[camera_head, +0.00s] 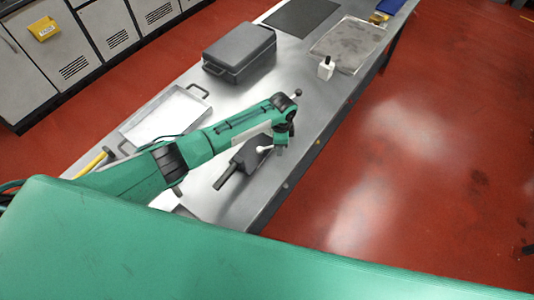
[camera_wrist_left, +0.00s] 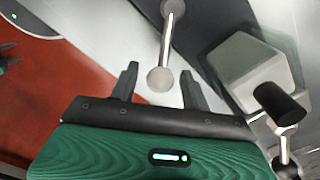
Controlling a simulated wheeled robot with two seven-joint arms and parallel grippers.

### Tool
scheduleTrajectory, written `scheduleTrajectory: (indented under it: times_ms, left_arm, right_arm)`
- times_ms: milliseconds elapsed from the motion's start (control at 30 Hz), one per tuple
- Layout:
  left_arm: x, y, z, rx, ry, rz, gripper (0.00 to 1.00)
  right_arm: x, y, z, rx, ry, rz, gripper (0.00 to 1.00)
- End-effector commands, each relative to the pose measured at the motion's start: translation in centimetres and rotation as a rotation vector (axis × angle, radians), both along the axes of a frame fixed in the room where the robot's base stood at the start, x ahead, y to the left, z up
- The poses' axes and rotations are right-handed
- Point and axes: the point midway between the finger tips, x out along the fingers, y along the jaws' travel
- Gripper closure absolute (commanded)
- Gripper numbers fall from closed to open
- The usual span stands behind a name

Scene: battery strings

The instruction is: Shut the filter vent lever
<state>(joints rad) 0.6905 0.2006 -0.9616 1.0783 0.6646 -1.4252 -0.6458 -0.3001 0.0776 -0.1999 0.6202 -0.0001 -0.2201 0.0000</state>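A lever with a pale ball knob (camera_wrist_left: 160,79) on a thin metal rod shows in the left wrist view. In the head view, a pale-knobbed lever (camera_head: 264,149) shows by a dark housing (camera_head: 246,160) on the bench, partly hidden by my left arm. My left gripper (camera_wrist_left: 159,71) is open, one dark finger on each side of the knob in the wrist view. I cannot tell whether either finger touches it. In the head view the arm's end is over the bench beside the housing, fingers unclear. My right gripper is not in view.
A metal bench (camera_head: 308,100) holds a dark case (camera_head: 239,50), a shallow tray (camera_head: 165,119), a small white bottle (camera_head: 326,69) and a grey stained sheet (camera_head: 348,45). A grey block (camera_wrist_left: 263,66) with a black cylinder (camera_wrist_left: 281,102) stands close right of the fingers. Red floor (camera_head: 400,160) is open rightward.

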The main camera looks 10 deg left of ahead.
Motion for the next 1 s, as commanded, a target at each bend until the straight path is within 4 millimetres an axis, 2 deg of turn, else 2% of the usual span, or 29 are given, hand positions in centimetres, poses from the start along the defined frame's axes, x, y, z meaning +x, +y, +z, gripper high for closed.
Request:
scheduleTrajectory:
  times_ms: [267, 800, 1000]
  left_arm:
    - [0.1, -0.1, 0.9, -0.002, -0.001, -0.001, 0.53]
    - [0.0, -0.1, 7.1, -0.002, -0.001, -0.001, 0.53]
    - [0.0, -0.1, 7.1, -0.001, 0.0, -0.001, 0.53]
  right_arm:
    - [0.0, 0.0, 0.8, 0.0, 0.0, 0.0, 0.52]
    - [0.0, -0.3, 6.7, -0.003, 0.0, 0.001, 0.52]
    - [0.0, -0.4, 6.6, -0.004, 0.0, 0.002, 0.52]
